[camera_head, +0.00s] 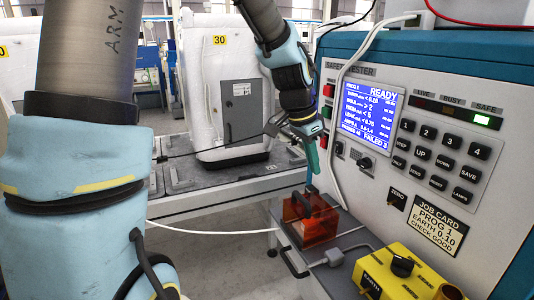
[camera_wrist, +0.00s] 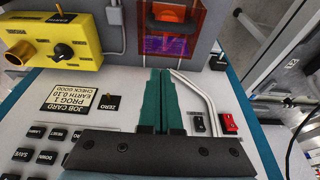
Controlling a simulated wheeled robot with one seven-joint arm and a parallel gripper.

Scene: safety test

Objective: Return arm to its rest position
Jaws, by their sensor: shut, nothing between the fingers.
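My gripper (camera_head: 314,172) has teal fingers and hangs in front of the safety tester, just above the orange see-through box (camera_head: 322,238). In the wrist view my gripper (camera_wrist: 161,75) points along the tester's panel toward the orange box (camera_wrist: 172,28), with its two fingers together and nothing between them. My arm reaches in from the top of the head view, bent at blue-jacketed joints. The safety tester (camera_head: 440,199) stands at the right, its screen (camera_head: 362,112) reading READY and its SAFE light (camera_head: 484,120) lit green.
A yellow box with a black knob (camera_head: 402,266) sits at the front right. A job card (camera_head: 439,226) is on the tester panel. A white cable (camera_head: 336,130) runs down close to my gripper. A white appliance numbered 30 (camera_head: 207,70) stands on a grey platform behind.

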